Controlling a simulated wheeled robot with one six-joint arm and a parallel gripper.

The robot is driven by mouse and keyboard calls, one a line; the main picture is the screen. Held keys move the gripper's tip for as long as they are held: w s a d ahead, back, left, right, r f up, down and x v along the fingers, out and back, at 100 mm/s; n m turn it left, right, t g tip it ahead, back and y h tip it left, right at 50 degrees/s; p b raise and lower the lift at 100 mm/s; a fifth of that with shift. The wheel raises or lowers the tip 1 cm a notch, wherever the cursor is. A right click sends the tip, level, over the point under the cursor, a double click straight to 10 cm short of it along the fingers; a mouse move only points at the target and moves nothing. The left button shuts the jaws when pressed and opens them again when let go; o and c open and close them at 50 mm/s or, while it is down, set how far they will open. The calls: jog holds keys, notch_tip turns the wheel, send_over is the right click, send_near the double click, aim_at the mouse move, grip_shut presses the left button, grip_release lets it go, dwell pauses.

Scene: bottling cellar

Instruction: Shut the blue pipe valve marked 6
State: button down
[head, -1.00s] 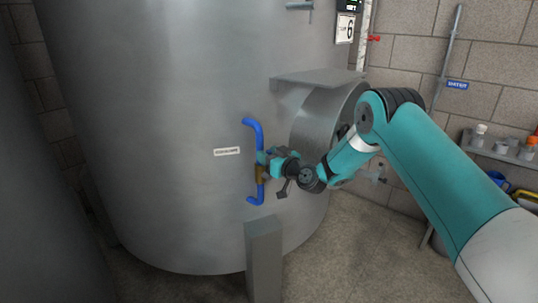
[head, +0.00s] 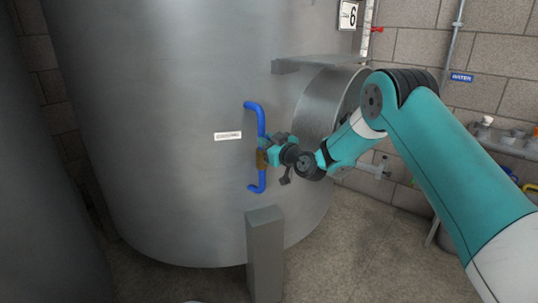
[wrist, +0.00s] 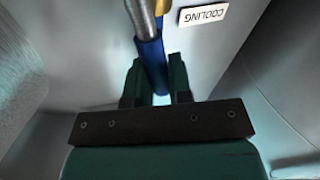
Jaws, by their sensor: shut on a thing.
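The blue pipe (head: 254,107) is a bracket-shaped run on the front of the big steel tank, with a brass valve body (head: 262,159) on its lower upright part. A plate marked 6 (head: 348,15) hangs at the tank's upper right. My gripper (head: 268,147) is at the pipe just above the brass body. In the wrist view, my gripper (wrist: 157,83) is shut on the valve lever's blue sleeve (wrist: 151,62), with its bare silver shank (wrist: 141,18) beyond. My gripper hides much of the lever in the head view, so I cannot tell its exact angle.
A white label (head: 228,136) sits left of the pipe; the wrist view reads it as COOLING (wrist: 203,16). A grey post (head: 265,250) stands below the pipe. A steel shelf (head: 318,62) and round manway (head: 322,112) jut out at right.

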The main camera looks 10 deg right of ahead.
jog(key=f+n+b, duration=0.1)
jog(key=b, duration=0.2)
jog(key=s+a+n+b, duration=0.1)
jog(key=n+b, duration=0.1)
jog(key=b, duration=0.2)
jog(key=a+f+n+b, duration=0.1)
jog(key=b, duration=0.3)
jog(key=shift+s+f+t+y, duration=0.3)
jog(key=shift+y, duration=0.1)
jog(key=s+a+f+n+y+b, duration=0.1)
jog(key=n+b, duration=0.5)
jog(key=b, duration=0.8)
jog(key=s+a+f+n+g+y+b, duration=0.1)
jog(key=f+n+b, duration=0.3)
jog(key=b, duration=1)
jog(key=a+n+y, duration=0.1)
jog(key=n, duration=0.2)
jog(key=shift+f, duration=0.35)
jog(key=shift+a+n, duration=0.1)
jog(key=shift+n, duration=0.3)
jog(key=c, duration=1)
grip_release()
jog(key=shift+r, duration=0.1)
jog(key=shift+c, duration=0.2)
jog(key=shift+s, duration=0.15)
